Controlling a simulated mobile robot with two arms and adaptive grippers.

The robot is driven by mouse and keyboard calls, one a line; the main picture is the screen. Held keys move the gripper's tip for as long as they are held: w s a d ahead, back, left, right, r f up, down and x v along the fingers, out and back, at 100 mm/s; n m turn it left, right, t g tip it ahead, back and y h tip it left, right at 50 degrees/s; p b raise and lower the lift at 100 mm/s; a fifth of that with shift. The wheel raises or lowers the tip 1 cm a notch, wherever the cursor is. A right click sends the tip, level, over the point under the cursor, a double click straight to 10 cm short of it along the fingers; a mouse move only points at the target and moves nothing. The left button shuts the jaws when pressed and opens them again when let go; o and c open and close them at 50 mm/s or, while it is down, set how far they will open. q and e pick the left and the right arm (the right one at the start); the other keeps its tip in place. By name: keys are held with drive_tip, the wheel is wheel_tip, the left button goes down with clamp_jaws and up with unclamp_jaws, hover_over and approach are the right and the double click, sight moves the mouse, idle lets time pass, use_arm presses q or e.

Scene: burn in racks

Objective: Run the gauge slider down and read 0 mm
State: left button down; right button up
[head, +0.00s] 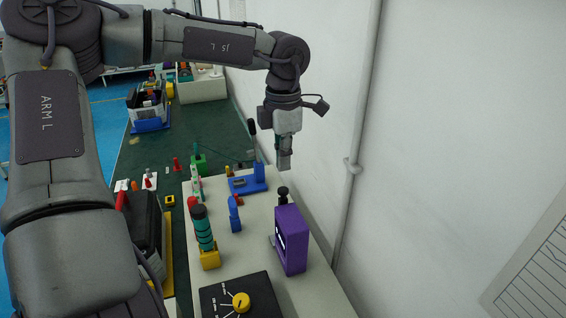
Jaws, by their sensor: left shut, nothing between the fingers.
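My left gripper (284,161) points down above the far right part of the light bench, near the white wall. Its fingers are shut with nothing between them. Below it stands a purple upright housing (292,240) with a pale slot in its face; a black knob (283,194) shows just behind it. Left of the gripper is a blue device (246,184) with a flat base, a small grey window and an upright block. I cannot tell for sure which of these is the gauge, and no slider or mm reading is legible. My right gripper is not in view.
A green-and-black cylinder on a yellow base (208,250), a small blue upright part (234,214) and a black panel with a yellow dial (240,302) stand on the bench (325,288). A thin black-handled lever (252,128) rises behind the blue device. A wall pipe (355,130) runs at right.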

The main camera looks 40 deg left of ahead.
use_arm(q)
drive_tip(key=shift+r+p, duration=1.1)
drive_tip(key=shift+r, duration=1.1)
